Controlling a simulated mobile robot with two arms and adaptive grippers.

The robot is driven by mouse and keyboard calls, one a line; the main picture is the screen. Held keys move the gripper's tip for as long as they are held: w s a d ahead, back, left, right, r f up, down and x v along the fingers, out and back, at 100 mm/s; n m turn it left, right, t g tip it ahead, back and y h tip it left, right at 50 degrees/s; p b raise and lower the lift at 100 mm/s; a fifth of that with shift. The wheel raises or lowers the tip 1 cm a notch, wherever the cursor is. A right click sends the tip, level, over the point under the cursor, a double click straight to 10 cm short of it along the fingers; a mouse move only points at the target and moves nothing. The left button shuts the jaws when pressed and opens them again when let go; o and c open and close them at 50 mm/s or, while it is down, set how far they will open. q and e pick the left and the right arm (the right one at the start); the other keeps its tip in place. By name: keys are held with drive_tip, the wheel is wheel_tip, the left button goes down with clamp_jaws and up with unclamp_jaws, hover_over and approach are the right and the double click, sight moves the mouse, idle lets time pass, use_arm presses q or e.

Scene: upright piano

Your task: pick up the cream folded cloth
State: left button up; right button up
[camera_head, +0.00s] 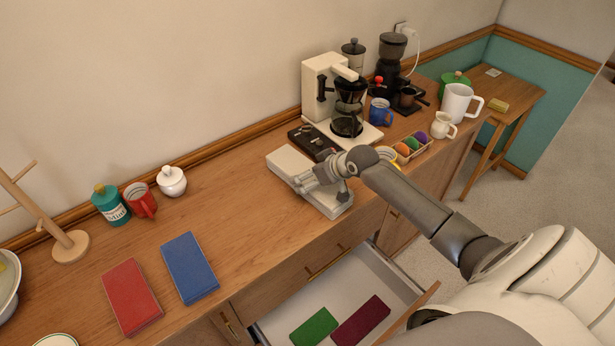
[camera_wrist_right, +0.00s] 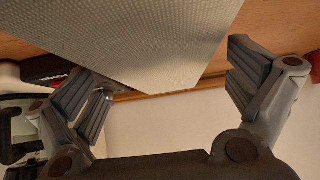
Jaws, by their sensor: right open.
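The cream folded cloth (camera_head: 287,160) lies on the wooden counter, in front of a dark tray. My right gripper (camera_head: 322,180) is over its right part and hides some of it. In the right wrist view, the cloth (camera_wrist_right: 150,40) is a large pale textured slab reaching in from the top, between the two fingers. The right gripper (camera_wrist_right: 168,78) is open, with a gap between the cloth and the right finger. I cannot tell whether the left finger touches it. My left gripper is not in view.
A dark tray (camera_head: 312,142) and coffee maker (camera_head: 347,107) stand behind the cloth. Red (camera_head: 131,296) and blue (camera_head: 189,267) folded cloths lie left. An open drawer (camera_head: 285,317) below holds green (camera_head: 314,327) and purple (camera_head: 361,320) cloths.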

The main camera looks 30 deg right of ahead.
drive_tip(key=shift+w+f, duration=0.35)
drive_tip(key=shift+w, duration=0.05)
drive_tip(key=shift+w+a+f, duration=0.1)
drive_tip(key=shift+w+f, duration=0.15)
drive_tip(key=shift+f, duration=0.05)
drive_tip(key=shift+w+f, duration=0.2)
drive_tip(key=shift+f, duration=0.05)
drive_tip(key=shift+c, duration=1.1)
drive_tip(key=c, duration=1)
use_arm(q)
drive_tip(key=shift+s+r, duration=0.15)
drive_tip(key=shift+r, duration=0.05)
use_arm(e)
drive_tip(key=shift+r, duration=0.15)
drive_tip(key=shift+c, duration=0.7)
